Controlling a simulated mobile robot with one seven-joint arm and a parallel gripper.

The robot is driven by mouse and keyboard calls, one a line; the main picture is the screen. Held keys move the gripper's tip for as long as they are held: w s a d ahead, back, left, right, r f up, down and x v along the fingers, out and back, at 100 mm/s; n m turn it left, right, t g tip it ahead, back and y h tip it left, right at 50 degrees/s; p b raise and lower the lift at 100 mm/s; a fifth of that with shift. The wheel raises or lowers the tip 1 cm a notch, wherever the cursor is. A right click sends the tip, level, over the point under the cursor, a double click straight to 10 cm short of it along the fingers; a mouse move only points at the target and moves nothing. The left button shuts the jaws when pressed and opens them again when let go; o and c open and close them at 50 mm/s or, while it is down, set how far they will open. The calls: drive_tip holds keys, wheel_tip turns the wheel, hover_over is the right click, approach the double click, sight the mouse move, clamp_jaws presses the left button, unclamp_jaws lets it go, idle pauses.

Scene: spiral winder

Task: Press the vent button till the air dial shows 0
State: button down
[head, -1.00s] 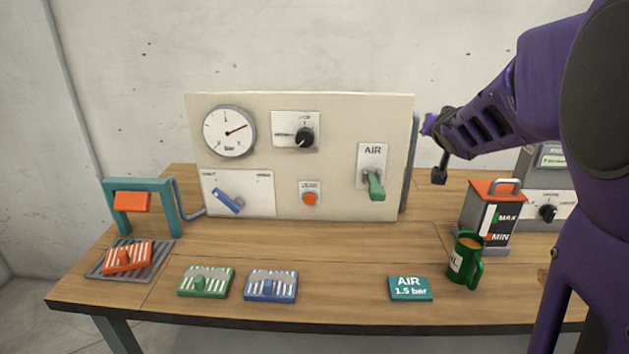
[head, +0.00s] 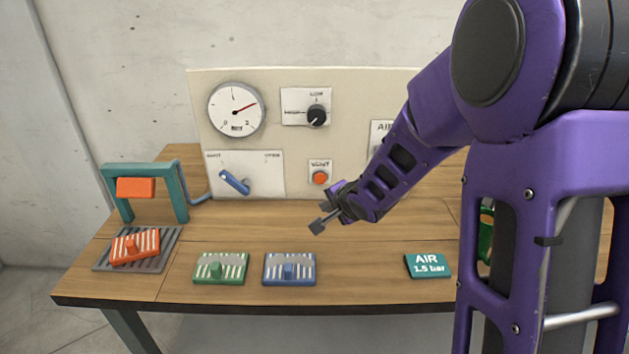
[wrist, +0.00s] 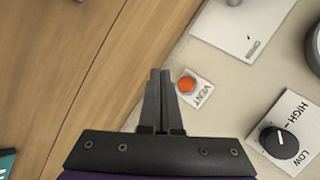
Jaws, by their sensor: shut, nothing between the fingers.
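The orange-red vent button (head: 320,178) sits on a small white plate on the upright cream panel. In the wrist view the button (wrist: 187,85) lies just to the right of my fingertips, with a visible gap in the picture. My gripper (head: 318,226) is shut and empty, in front of the panel and a little below the button in the head view; its closed fingers (wrist: 160,75) point up the wrist picture. The round air dial (head: 237,109) is at the panel's upper left, its red needle pointing up and right, between 1 and 2.
A HIGH–LOW knob (head: 316,116) is above the button. A blue lever (head: 235,181) is on the panel's left. Green (head: 221,268) and blue (head: 289,269) blocks and a teal AIR 1.5 bar sign (head: 428,265) lie along the front. My arm hides the panel's right side.

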drive_tip(key=shift+s+a+f, duration=0.2)
drive_tip(key=shift+a+f, duration=0.05)
drive_tip(key=shift+w, duration=0.15)
drive_tip(key=p, duration=0.3)
approach(319, 183)
drive_tip(key=f, duration=0.1)
drive_tip(key=a+f, duration=0.1)
drive_tip(key=w+f, duration=0.1)
drive_tip(key=f, duration=0.1)
drive_tip(key=shift+w+a, duration=0.1)
drive_tip(key=shift+a, duration=0.3)
drive_tip(key=shift+w+f+p, duration=0.15)
drive_tip(key=shift+w+p, duration=0.2)
drive_tip(key=shift+w, duration=0.5)
idle(0.7)
drive_tip(key=shift+w+p, duration=0.4)
drive_tip(key=shift+p, duration=0.05)
drive_tip(key=shift+w+p, duration=0.35)
drive_tip(key=shift+w, duration=0.1)
idle(2.1)
